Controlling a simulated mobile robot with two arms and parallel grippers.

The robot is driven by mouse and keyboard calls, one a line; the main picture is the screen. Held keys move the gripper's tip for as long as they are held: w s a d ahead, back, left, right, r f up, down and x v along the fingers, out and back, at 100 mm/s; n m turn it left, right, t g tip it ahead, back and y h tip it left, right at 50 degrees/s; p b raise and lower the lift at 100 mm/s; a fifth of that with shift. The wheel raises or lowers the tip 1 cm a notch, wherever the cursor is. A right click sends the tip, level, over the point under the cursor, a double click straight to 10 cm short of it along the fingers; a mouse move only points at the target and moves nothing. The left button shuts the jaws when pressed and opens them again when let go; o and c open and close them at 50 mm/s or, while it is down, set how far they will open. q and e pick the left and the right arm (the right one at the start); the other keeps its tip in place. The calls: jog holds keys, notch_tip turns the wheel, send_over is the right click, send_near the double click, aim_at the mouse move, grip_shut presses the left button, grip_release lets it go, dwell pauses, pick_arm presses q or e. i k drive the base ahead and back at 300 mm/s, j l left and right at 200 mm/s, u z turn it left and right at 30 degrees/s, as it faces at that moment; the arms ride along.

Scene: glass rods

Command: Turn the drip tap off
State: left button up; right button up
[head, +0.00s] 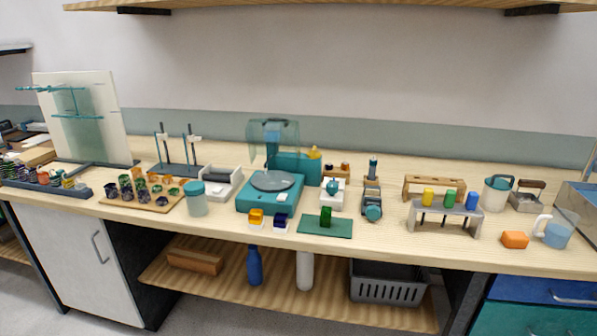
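A teal machine (257,203) with a round grey disc (274,181) stands in the middle of the workbench. A clear teal-tinted guard or tank (273,136) rises above the disc at the back. A dark upright post stands between them. A drip tap is too small to make out here, and I cannot tell its handle position. Neither of my grippers is in view.
The workbench (390,243) is crowded. A teal-lidded jar (196,199) stands left of the machine. A green mat (340,227) with a green block lies at its front right. A grey rack (445,215) stands further right. Shelves hang above and below the bench.

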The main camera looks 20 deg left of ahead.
aim_at(313, 154)
jog(key=i+u, duration=0.1)
jog(key=u, duration=0.25)
jog(key=i+l+u, duration=0.1)
jog(key=u, duration=0.25)
